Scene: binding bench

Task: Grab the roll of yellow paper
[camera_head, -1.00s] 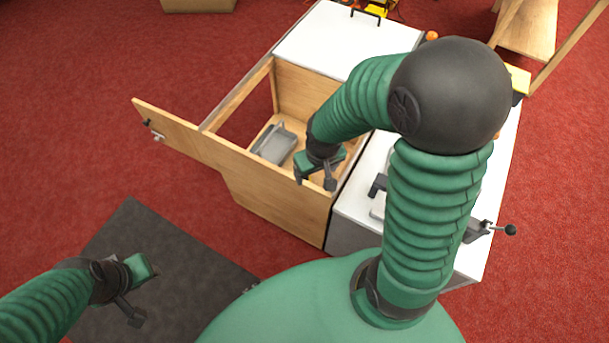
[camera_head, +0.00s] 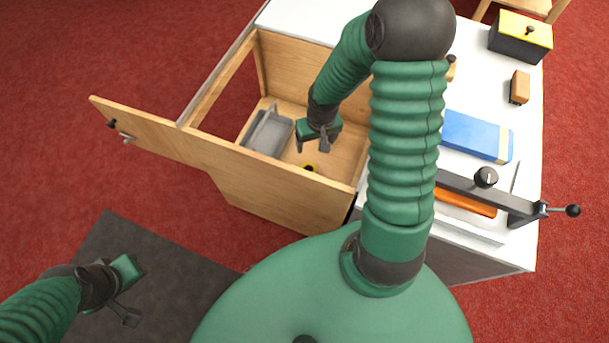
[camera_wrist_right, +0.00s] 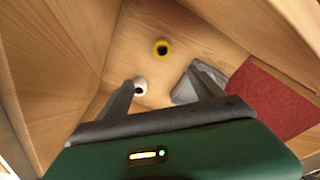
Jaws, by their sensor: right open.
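The yellow roll (camera_head: 309,164) stands on end on the floor of an open wooden compartment (camera_head: 345,155), near its front wall. It shows as a yellow ring with a dark hole in the right wrist view (camera_wrist_right: 162,41). My right gripper (camera_head: 312,147) is inside the compartment's outline, pointing down, open and empty. In the wrist view its fingers (camera_wrist_right: 160,79) are apart, with the yellow roll beyond them; they do not touch it. A pale roll (camera_wrist_right: 139,79) stands near the left fingertip. My left gripper (camera_head: 136,293) hangs over the dark mat; its opening is unclear.
A grey bin (camera_head: 268,135) sits in the compartment left of the roll. Wooden walls and a front panel (camera_head: 150,135) surround it. The white benchtop (camera_head: 480,95) at right holds a blue pack (camera_head: 477,136), a clamp bar (camera_head: 480,192) and a black-yellow box (camera_head: 520,40).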

